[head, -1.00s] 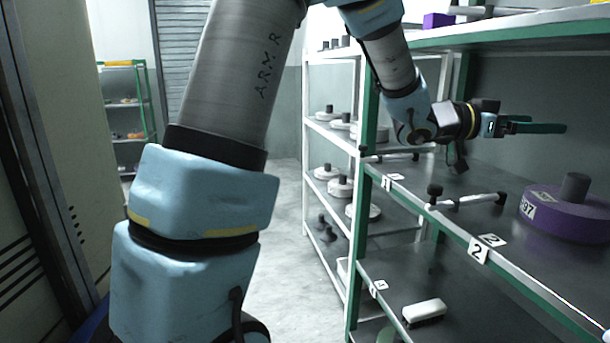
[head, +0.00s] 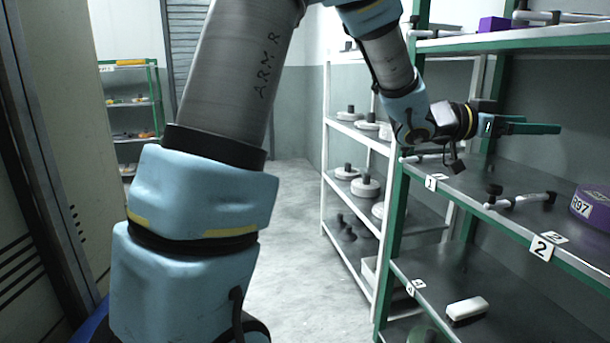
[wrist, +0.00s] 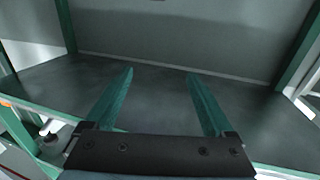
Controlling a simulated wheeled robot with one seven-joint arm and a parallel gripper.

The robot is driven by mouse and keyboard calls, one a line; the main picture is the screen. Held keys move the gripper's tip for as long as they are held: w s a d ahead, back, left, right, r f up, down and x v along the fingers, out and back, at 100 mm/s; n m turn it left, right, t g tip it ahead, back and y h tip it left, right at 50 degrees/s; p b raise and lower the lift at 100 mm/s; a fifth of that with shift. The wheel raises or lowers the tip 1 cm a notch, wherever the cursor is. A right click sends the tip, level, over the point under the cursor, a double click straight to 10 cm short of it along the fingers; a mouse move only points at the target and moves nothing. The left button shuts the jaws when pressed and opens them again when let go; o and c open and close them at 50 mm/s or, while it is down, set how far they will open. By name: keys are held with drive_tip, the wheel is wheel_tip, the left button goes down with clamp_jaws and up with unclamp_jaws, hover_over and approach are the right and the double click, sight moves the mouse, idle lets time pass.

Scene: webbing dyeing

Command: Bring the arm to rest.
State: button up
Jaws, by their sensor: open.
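My gripper (head: 535,128) reaches over the middle shelf of the green-framed rack at the right in the head view. In the wrist view, the gripper (wrist: 160,90) shows two green fingers spread apart with nothing between them. Beyond them is a bare dark shelf surface and the grey wall. The fingers touch nothing that I can see. My arm rises at the left of the head view and bends over the top toward the rack.
The rack's middle shelf (head: 470,190) holds a white-and-black rod tool (head: 520,200) and a purple spool (head: 592,205) marked R97. A white block (head: 466,308) lies on the shelf below. A white rack (head: 325,150) stands behind. The floor (head: 285,230) between is clear.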

drive_tip(key=w+a+f+n+t+y+b, duration=0.3)
drive_tip(key=w+a+f+n+t+y, duration=0.3)
drive_tip(key=w+a+f, duration=0.45)
drive_tip(key=w+a+f+n+t+y+b, duration=0.1)
drive_tip(key=a+f+n+y+b, duration=0.2)
drive_tip(key=a+f, duration=0.5)
drive_tip(key=w+a+f+n+t+y, duration=0.15)
drive_tip(key=a+f+y, duration=0.3)
drive_tip(key=a, duration=0.75)
drive_tip(key=s+a+f+n+g+y+b, duration=0.2)
drive_tip(key=s+a+f+n+g, duration=0.15)
drive_tip(key=s+a+f, duration=0.35)
drive_tip(key=s+a+f+n+g+y+b, duration=0.25)
drive_tip(key=s+a+f+g, duration=0.2)
drive_tip(key=s+a, duration=0.55)
wheel_tip(320, 180, up, 18)
drive_tip(key=p, duration=1.8)
drive_tip(key=shift+w+d+f+t, duration=0.15)
drive_tip(key=shift+w+d+t, duration=0.1)
drive_tip(key=shift+w+t, duration=0.1)
